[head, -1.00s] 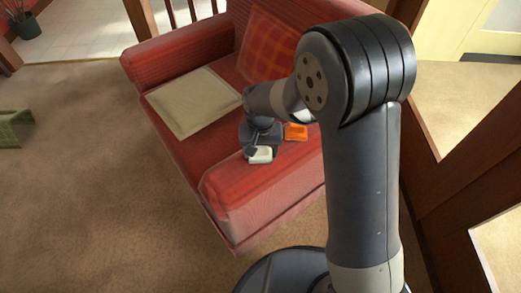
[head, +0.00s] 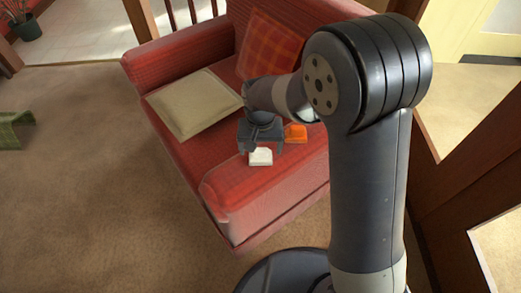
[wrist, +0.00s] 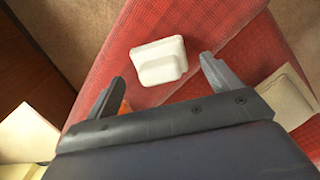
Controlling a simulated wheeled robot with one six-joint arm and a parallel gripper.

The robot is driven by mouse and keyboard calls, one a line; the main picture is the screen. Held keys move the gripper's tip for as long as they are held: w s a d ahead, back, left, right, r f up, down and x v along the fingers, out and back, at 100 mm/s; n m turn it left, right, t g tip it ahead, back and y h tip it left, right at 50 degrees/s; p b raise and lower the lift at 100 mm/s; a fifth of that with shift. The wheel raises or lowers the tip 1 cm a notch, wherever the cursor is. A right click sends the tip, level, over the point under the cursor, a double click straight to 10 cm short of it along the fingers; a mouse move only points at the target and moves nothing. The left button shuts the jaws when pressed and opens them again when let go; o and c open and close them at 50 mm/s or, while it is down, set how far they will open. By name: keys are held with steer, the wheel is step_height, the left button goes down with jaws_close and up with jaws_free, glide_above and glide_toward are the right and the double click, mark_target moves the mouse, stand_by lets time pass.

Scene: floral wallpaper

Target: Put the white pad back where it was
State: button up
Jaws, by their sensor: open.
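A beige cushion (head: 193,103) lies to the left. A plaid red-orange cushion (head: 270,46) leans on the backrest. A green item (head: 15,130) stands on the carpet.

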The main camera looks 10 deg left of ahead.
mark_target(261, 149)
step_height(261, 149, up, 9)
steer(key=p, duration=0.1)
steer(key=shift+r+p, duration=0.15)
steer(key=shift+p, duration=0.15)
step_height(261, 149, down, 12)
steer(key=b, duration=0.2)
steer(key=shift+f+b, duration=0.25)
steer(key=shift+b, duration=0.15)
step_height(261, 149, up, 3)
steer(key=shift+f+p, duration=0.1)
steer(key=shift+p, duration=0.35)
steer(key=shift+r, duration=0.65)
